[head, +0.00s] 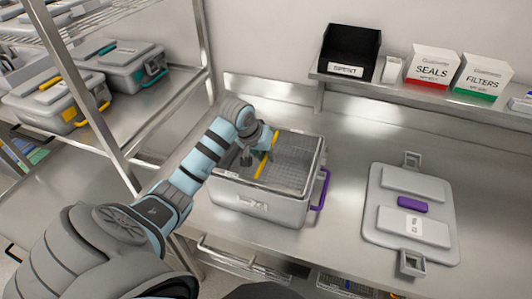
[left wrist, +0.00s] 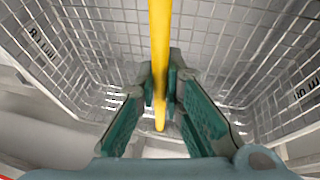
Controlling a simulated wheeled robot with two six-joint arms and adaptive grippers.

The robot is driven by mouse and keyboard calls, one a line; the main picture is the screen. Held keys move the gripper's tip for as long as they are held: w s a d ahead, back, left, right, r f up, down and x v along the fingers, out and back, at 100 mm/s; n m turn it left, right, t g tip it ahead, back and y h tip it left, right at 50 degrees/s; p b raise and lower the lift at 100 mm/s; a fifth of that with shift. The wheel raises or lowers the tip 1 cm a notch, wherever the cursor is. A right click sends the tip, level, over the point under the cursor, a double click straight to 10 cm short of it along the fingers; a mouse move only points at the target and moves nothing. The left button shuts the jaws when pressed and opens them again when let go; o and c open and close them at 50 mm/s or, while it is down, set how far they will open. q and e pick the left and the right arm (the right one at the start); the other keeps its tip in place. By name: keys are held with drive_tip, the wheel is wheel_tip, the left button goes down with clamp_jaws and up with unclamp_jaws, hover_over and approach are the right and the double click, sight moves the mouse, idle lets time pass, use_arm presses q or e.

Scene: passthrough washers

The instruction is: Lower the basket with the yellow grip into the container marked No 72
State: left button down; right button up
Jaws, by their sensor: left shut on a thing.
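The wire basket (head: 296,160) has a yellow grip (head: 262,168) across its top. It sits within the walls of an open grey container (head: 262,208) with a purple handle; I cannot tell whether it touches the bottom. The container's front marking is too small to read surely. My left gripper (head: 262,150) reaches in over the container's left side. In the left wrist view its two green fingers (left wrist: 160,88) are shut on the yellow grip (left wrist: 160,40), with the mesh basket (left wrist: 95,70) below and around. My right gripper is not in view.
A grey lid (head: 385,220) with a purple tab lies flat on the bench to the right. A shelf above holds a black bin (head: 348,55), a SEALS box (head: 432,68) and a FILTERS box (head: 484,78). A metal rack (head: 150,125) with closed cases stands left.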

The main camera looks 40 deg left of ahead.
sight(266, 169)
use_arm(q)
drive_tip(key=shift+w+f+b, duration=0.1)
drive_tip(key=shift+f+b, duration=1.15)
drive_tip(key=shift+f, duration=2.3)
idle(1.4)
idle(0.3)
drive_tip(key=c, duration=1.6)
unclamp_jaws()
drive_tip(key=shift+c, duration=0.2)
drive_tip(key=shift+o, duration=0.4)
drive_tip(key=o, duration=0.4)
